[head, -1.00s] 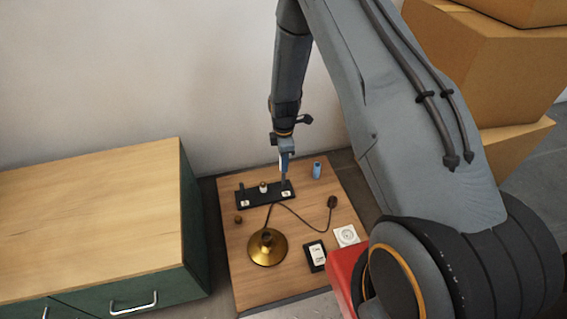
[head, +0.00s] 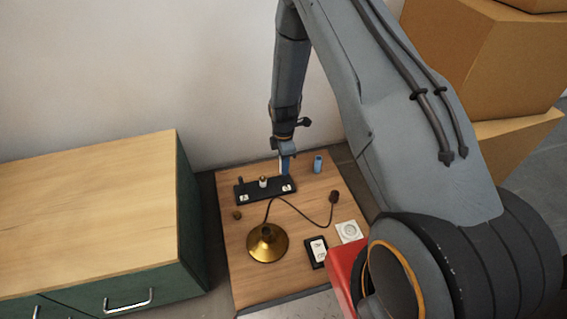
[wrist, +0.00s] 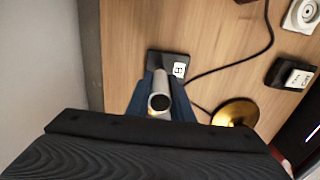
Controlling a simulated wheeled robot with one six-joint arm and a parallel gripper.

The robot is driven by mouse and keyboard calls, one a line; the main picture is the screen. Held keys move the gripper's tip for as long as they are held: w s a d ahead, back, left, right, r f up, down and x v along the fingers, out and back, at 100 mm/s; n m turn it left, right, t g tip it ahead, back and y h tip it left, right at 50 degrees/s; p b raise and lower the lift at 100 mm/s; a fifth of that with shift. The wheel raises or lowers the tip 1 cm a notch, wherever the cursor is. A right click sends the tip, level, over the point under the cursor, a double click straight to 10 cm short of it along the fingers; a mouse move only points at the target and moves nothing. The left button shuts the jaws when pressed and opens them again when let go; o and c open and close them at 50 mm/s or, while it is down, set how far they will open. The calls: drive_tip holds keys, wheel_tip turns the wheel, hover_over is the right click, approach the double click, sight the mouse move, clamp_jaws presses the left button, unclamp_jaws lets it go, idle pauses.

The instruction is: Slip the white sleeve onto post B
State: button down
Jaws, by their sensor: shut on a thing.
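My gripper (head: 285,170) is shut on the white sleeve (wrist: 162,80), a pale tube between the blue fingers in the wrist view, with a dark round end facing the camera. The gripper is over the right end of the black terminal block (head: 262,194), where the fingers hide the right post. A label that looks like a B (wrist: 179,70) lies beside it in the wrist view. I cannot tell how far the sleeve is around the post. The block also carries a pale middle post (head: 263,182) and a dark left post (head: 241,183).
A blue sleeve (head: 318,165) stands right of the block. A brass lamp base (head: 267,243) with a dark cord and plug (head: 333,197) lies in front. A white socket (head: 349,232), a black switch (head: 316,252) and a small brown knob (head: 237,215) are on the wooden board (head: 290,275).

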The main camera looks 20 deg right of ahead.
sight(284, 180)
drive_tip(key=shift+f+b, duration=1.1)
drive_tip(key=shift+f, duration=1.35)
drive_tip(key=shift+f, duration=0.15)
drive_tip(key=c, duration=1.5)
unclamp_jaws()
